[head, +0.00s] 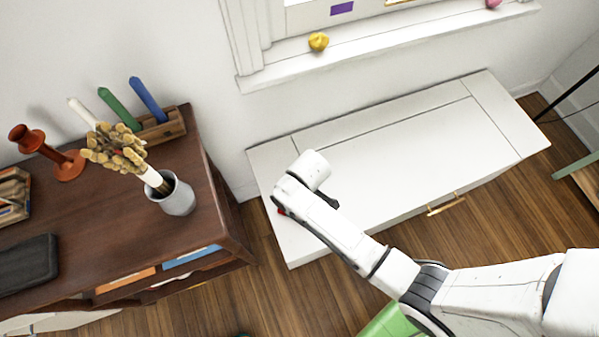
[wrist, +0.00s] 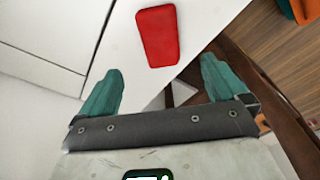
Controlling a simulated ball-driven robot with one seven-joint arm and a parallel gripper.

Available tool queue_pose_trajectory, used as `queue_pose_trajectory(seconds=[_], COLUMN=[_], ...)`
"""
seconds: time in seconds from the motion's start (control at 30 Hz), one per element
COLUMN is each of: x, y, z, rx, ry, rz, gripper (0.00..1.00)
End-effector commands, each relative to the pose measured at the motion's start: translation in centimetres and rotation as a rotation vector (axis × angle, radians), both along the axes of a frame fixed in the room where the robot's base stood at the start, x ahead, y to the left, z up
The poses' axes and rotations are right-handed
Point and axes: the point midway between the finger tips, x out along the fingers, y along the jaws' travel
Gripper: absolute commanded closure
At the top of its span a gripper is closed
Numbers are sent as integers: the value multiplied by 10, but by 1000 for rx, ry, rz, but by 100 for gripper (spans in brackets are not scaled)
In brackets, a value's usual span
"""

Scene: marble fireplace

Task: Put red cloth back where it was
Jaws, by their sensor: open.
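The red cloth (wrist: 158,36) shows in the wrist view as a compact, rounded rectangle lying flat on the white top of the low cabinet (head: 400,135). In the head view only a small bit of red (head: 281,211) shows beside my arm, at the cabinet's left end. My gripper (wrist: 160,66) has its two teal fingers spread wide with nothing between them. The cloth lies just beyond the fingertips, roughly centred between them in the wrist view. I cannot tell the height of the fingers above it. The fingers are mostly hidden behind my arm in the head view.
A dark wooden desk (head: 225,215) stands to the left, holding a grey vase (head: 175,196), an orange candlestick (head: 65,160) and colored candles. A yellow object (head: 318,42) sits on the windowsill. The cabinet top right of my arm is clear. A green object (head: 385,322) is below my arm.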

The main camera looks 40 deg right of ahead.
Motion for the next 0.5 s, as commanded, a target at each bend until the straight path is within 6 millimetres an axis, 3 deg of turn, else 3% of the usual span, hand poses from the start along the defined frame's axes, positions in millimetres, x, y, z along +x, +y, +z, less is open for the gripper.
queue_pose_trajectory(seconds=[0.1,0.37,0.5], x=[-2,-3,-19], y=[-1,-2,-13], z=[11,15,29], rx=[0,0,-4], ry=[0,1,4], rz=[0,-3,-58], gripper=[2,2,2])
